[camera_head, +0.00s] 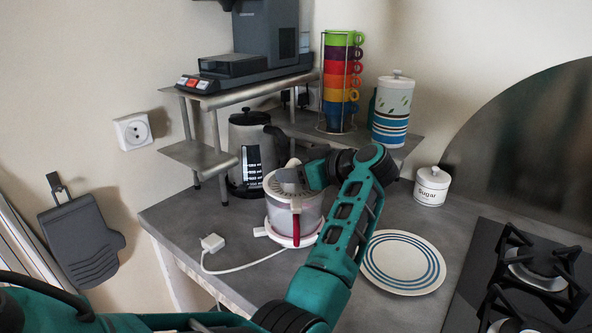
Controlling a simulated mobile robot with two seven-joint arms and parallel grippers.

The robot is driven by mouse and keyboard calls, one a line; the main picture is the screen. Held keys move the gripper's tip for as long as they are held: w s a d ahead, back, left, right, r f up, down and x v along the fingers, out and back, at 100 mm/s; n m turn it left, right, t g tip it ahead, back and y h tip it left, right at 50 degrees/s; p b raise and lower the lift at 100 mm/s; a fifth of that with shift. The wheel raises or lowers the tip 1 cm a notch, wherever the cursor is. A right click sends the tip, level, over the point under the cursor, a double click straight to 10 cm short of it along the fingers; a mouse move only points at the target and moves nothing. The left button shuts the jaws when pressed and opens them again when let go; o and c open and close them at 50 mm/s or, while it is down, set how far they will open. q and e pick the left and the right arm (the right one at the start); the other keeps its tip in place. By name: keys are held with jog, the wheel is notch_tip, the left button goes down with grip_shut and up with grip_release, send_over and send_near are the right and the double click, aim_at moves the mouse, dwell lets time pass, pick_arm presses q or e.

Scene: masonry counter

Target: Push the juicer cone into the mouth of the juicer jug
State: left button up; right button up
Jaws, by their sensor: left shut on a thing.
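The juicer jug (312,212) is a clear, pale container with a red handle strip. It stands upright on a white base on the grey counter. The juicer cone (293,162) is white, with its tip up and a slotted rim, and sits at the jug's mouth. I cannot tell whether it is fully seated. My left gripper (291,176) comes over from the right and is shut on the cone just above the jug. Its fingers hide part of the cone. My right gripper is not in view.
A striped plate (402,284) lies right of the jug, with a sugar pot (432,186) behind it. A kettle (246,135) stands close behind the jug, near a metal shelf (205,157). A white plug and cord (212,243) lie left. The hob (530,270) is at far right.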

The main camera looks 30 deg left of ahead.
pick_arm(q)
jog(key=shift+p, duration=0.35)
jog(key=shift+f, duration=1.15)
dwell(1.1)
jog(key=shift+r, duration=0.15)
jog(key=shift+r, duration=0.6)
dwell(0.9)
jog(key=shift+f, duration=0.7)
dwell(0.5)
jog(key=o, duration=1.1)
jog(key=shift+o, duration=0.2)
